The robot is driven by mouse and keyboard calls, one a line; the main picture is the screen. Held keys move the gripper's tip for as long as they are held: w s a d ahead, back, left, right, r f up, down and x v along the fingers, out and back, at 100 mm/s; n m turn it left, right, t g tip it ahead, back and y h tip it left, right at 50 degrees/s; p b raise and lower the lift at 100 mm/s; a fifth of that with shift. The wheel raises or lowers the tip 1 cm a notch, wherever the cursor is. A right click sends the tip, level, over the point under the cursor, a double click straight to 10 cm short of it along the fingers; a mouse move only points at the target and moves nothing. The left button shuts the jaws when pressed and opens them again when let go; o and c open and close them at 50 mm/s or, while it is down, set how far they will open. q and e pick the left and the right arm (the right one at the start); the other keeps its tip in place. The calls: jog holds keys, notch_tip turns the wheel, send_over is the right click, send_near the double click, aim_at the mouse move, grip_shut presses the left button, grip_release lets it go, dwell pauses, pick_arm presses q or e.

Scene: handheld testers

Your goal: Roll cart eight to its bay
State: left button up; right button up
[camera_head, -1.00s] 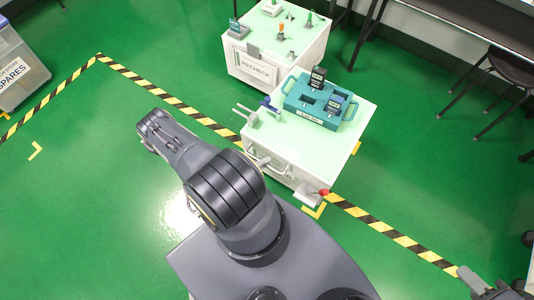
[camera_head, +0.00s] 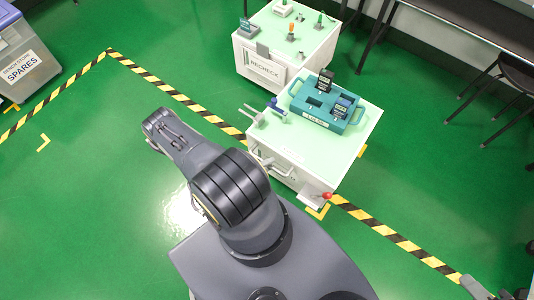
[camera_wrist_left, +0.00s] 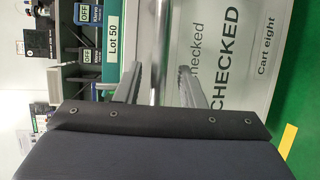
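Cart eight (camera_head: 318,153) is a white cart with a pale green top, standing near the middle of the head view. Its label, "Checked" and "Cart eight" (camera_wrist_left: 262,45), fills the right of the left wrist view. A metal handle bar (camera_wrist_left: 156,35) runs along that face. My left gripper (camera_wrist_left: 162,68) has its fingers apart, one on each side of the bar in the picture; I cannot tell how deep the bar sits. My arm mostly hides this gripper in the head view. My right gripper (camera_head: 478,289) is cut off at the lower right.
A teal tray (camera_head: 318,112) with small testers sits on the cart. A "Recheck" cart (camera_head: 264,70) stands just behind. Striped tape (camera_head: 400,242) crosses the green floor. A "Spares" bin (camera_head: 35,72) is at the upper left, a stool (camera_head: 510,72) at the right. Floor at left is clear.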

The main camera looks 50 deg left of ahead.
pick_arm(q)
jog(key=v, duration=0.7)
jog(key=shift+s+p, duration=0.35)
jog(key=shift+p, duration=0.05)
jog(key=shift+a, duration=0.15)
